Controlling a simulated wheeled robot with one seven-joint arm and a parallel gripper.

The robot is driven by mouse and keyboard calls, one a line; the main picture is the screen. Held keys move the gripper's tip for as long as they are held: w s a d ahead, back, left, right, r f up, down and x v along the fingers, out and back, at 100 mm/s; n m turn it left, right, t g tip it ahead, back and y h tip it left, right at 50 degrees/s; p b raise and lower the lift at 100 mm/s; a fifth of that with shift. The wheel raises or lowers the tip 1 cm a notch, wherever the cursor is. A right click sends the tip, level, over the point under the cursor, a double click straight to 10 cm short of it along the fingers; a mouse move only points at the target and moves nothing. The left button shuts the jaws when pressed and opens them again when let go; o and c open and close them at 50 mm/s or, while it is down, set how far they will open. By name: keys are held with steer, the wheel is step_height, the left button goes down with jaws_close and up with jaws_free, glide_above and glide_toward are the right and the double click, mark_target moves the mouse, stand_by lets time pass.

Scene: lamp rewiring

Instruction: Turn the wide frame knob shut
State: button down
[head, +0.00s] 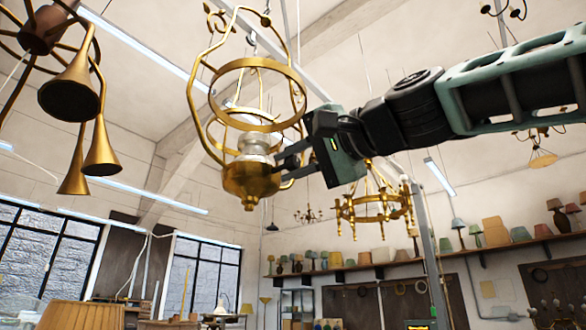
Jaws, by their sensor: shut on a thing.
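The wide brass frame (191,95) hangs in the upper middle of the head view, with two horizontal rings and curved side bars. Inside its lower part sits a pale glass or metal piece (252,143) above a rounded brass bowl (247,180) with a small finial below. My gripper (286,164) reaches in from the right, its fingertips at the right side of the bowl's upper part. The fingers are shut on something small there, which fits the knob. The knob itself is hidden by the fingers, so its turn position cannot be told.
A lamp with brass horns (70,90) hangs at the upper left. A brass ring chandelier (375,207) hangs behind and below my arm. A shelf of lampshades (460,249) runs along the right wall. A pleated shade (82,315) stands at the lower left.

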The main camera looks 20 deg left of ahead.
steer(key=shift+f+n, duration=0.1)
steer(key=shift+n, duration=0.5)
steer(key=c, duration=1.3)
jaws_free()
steer(key=shift+o, duration=0.2)
steer(key=b+v, duration=0.8)
steer(key=v, duration=0.9)
steer(key=shift+d+b, duration=0.2)
steer(key=shift+b, duration=0.1)
steer(key=shift+s, duration=0.1)
